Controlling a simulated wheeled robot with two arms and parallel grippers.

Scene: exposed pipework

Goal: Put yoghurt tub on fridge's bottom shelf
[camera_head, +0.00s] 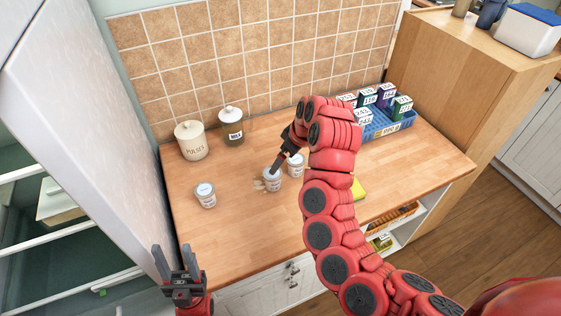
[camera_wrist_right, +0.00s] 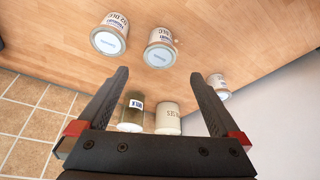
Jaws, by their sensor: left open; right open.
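Three small pale yoghurt tubs stand upright on the wooden counter: a left tub (camera_head: 205,196), a middle tub (camera_head: 273,182) and a right tub (camera_head: 297,168). My right gripper (camera_head: 274,172) is open at the middle tub. In the right wrist view the open fingers (camera_wrist_right: 160,75) point at the middle tub (camera_wrist_right: 160,48), which lies just beyond the tips, with nothing between the fingers. My left gripper (camera_head: 180,252) is open and empty in front of the counter. The fridge (camera_head: 70,240) is at the left; its shelves are partly visible, and which is the bottom one is unclear.
A cream jar (camera_head: 191,140) and a glass jar (camera_head: 231,127) stand at the back of the counter. A blue crate (camera_head: 385,128) with several boxes sits at the back right. A large pale panel (camera_head: 90,120) rises left of the counter. The counter's front left is clear.

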